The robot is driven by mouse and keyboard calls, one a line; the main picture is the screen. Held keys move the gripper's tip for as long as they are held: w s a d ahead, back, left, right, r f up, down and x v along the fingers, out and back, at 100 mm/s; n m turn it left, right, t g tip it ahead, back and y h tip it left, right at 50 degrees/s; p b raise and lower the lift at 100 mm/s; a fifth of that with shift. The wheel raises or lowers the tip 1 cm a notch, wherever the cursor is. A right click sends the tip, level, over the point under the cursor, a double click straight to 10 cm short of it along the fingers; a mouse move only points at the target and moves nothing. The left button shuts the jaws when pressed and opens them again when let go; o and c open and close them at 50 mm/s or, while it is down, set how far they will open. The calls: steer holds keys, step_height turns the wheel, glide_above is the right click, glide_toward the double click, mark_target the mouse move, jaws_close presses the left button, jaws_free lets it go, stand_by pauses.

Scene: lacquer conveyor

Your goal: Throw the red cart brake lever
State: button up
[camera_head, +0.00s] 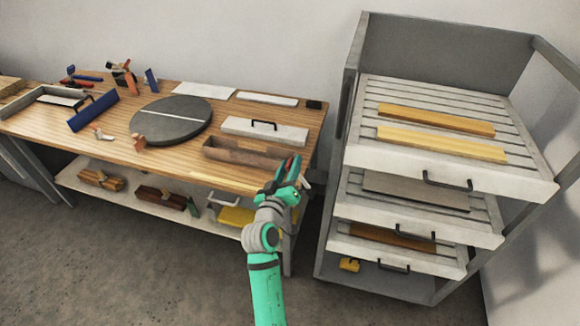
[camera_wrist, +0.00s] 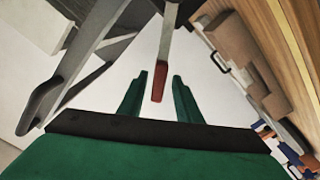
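The brake lever (camera_wrist: 160,82) has a red grip on a grey bar. In the wrist view its red end hangs between the two green fingers of my gripper (camera_wrist: 158,76), with a gap on each side. My gripper is open and not closed on the lever. In the head view my gripper (camera_head: 289,168) is between the workbench's right end and the grey cart (camera_head: 334,180). Some red shows at the fingers there, but the lever's mount is hidden.
The cart holds slatted trays (camera_head: 375,158) with black handles and yellow bars (camera_head: 450,117). The workbench (camera_head: 100,125) has a dark turntable (camera_head: 180,112), a brown trough (camera_head: 240,153) and a handled white board (camera_head: 265,131). Bare floor (camera_head: 130,260) lies in front.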

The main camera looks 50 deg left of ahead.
steer(key=v, duration=1)
steer(key=shift+s+d, duration=0.15)
steer(key=shift+s, duration=0.15)
steer(key=shift+f, duration=0.1)
steer(key=s+d+f+m+h, duration=0.25)
steer(key=d+f, duration=0.45)
steer(key=d, duration=0.4)
steer(key=s+d+f+m+h, duration=0.1)
steer(key=s+d+f+m, duration=0.4)
steer(key=d, duration=0.5)
steer(key=s+d+m+h, duration=0.5)
steer(key=s+d, duration=1)
steer(key=d, duration=0.5)
steer(key=shift+s+m, duration=0.25)
steer(key=shift+m, duration=0.1)
steer(key=shift+w+d+f+h, duration=0.1)
steer(key=shift+f+h, duration=0.05)
steer(key=shift+h, duration=0.1)
